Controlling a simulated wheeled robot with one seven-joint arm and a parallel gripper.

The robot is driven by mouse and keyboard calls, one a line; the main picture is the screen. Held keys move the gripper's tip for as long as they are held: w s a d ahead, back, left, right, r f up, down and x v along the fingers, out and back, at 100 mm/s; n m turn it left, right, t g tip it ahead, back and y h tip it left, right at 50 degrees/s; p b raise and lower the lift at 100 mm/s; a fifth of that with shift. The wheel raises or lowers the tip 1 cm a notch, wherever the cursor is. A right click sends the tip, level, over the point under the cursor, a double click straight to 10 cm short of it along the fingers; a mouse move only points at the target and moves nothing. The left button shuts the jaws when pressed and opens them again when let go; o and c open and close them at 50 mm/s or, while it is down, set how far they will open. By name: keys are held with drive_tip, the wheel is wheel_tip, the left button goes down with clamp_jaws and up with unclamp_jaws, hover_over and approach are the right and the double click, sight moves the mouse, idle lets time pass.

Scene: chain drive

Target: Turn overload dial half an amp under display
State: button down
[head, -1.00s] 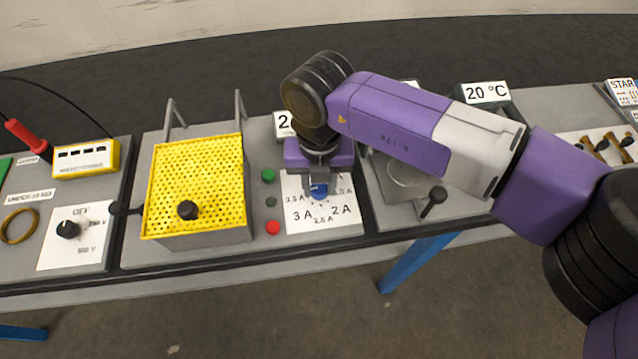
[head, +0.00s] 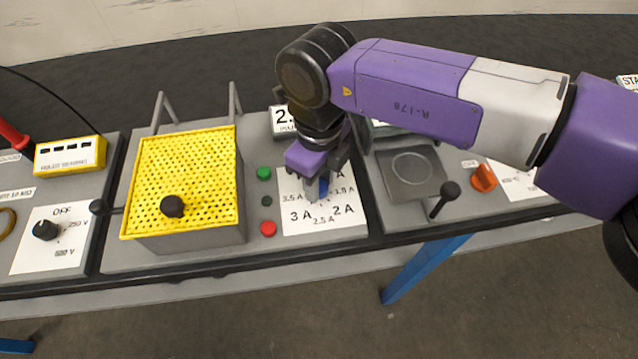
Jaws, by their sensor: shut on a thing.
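The overload dial plate (head: 341,220) is white, with amp marks around it; 3.5 A, 3 A, 2.5 A and 2 A can be read. Which mark the knob points to is hidden. The display (head: 283,119) stands behind and shows a figure starting with "2."; the rest is hidden by my arm.
A yellow perforated guard (head: 185,165) with a black knob stands left of the plate. Green (head: 263,173) and red (head: 268,228) buttons lie between them. A black-knobbed lever (head: 450,188) and an orange knob (head: 484,178) are to the right.

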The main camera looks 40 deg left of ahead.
drive_tip(key=n+b, duration=0.1)
drive_tip(key=n, duration=0.2)
drive_tip(key=shift+n+b, duration=0.3)
drive_tip(key=shift+n, duration=0.1)
drive_tip(key=n+b, duration=0.1)
drive_tip(key=n, duration=0.2)
drive_tip(key=shift+n, duration=0.3)
drive_tip(key=n+b, duration=0.1)
drive_tip(key=n, duration=0.2)
drive_tip(key=shift+n, duration=0.3)
drive_tip(key=shift+n+b, duration=0.35)
drive_tip(key=shift+n, duration=1.55)
drive_tip(key=c, duration=1)
unclamp_jaws()
drive_tip(key=shift+c, duration=0.2)
drive_tip(key=shift+r, duration=0.1)
